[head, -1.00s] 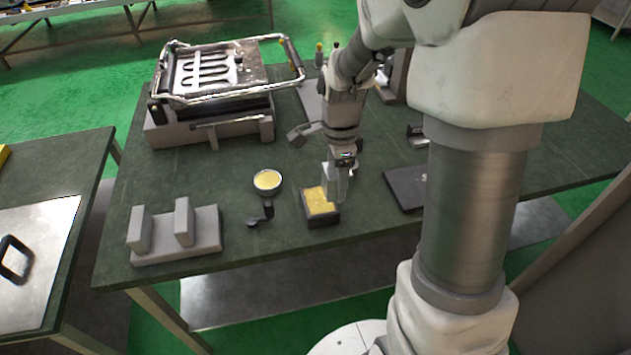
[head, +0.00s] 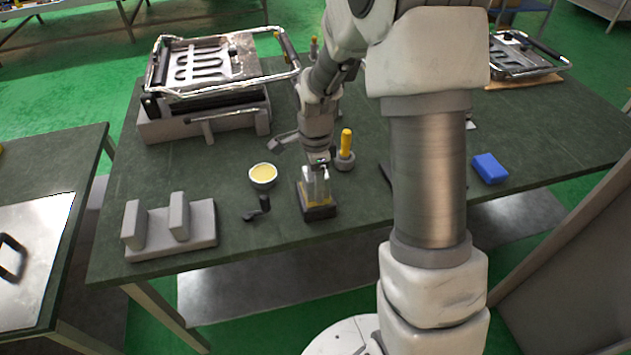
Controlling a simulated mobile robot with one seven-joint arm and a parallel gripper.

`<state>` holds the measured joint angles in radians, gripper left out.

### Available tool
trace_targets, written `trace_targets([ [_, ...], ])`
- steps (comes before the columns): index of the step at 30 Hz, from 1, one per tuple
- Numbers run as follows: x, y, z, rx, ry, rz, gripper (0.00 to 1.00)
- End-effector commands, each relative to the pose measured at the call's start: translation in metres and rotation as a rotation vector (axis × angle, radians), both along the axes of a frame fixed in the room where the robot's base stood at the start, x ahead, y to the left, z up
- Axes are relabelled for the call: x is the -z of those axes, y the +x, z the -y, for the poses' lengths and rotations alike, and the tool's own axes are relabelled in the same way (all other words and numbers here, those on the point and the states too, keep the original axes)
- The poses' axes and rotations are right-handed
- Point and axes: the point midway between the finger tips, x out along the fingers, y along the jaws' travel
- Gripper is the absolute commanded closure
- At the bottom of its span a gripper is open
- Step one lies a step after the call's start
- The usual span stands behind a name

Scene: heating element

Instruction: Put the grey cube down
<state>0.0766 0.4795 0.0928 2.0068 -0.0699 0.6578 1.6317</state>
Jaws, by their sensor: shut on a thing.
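My gripper (head: 316,192) points down at the middle of the table, directly over a small dark tray with yellow filling (head: 319,212). It is shut on a small pale grey piece, which I take for the grey cube. The fingers hide most of it, so its edges and faces are unclear. The fingertips cover much of the yellow surface, and I cannot tell whether the held piece touches it.
A round cup with yellow filling and a dark handle (head: 263,176) stands left of the tray. A yellow-handled tool (head: 346,148) is close behind right. A grey two-post stand (head: 199,232), a heating device (head: 210,68) and a blue block (head: 489,168) surround open table.

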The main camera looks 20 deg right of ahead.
Motion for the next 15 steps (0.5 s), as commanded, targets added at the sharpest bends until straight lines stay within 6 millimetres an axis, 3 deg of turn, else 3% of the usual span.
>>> trace_targets([
  [4,0.0043,0.0004,0.0000,-0.001,0.000,0.001,1.00],
  [5,0.0034,0.0000,0.0001,0.000,0.000,0.000,0.28],
  [6,0.0031,-0.0001,0.0001,0.000,0.000,0.000,0.21],
  [9,0.0031,-0.0001,0.0001,0.000,0.000,0.000,0.04],
  [15,0.0030,-0.0001,0.0001,0.000,0.000,0.000,0.04],
])
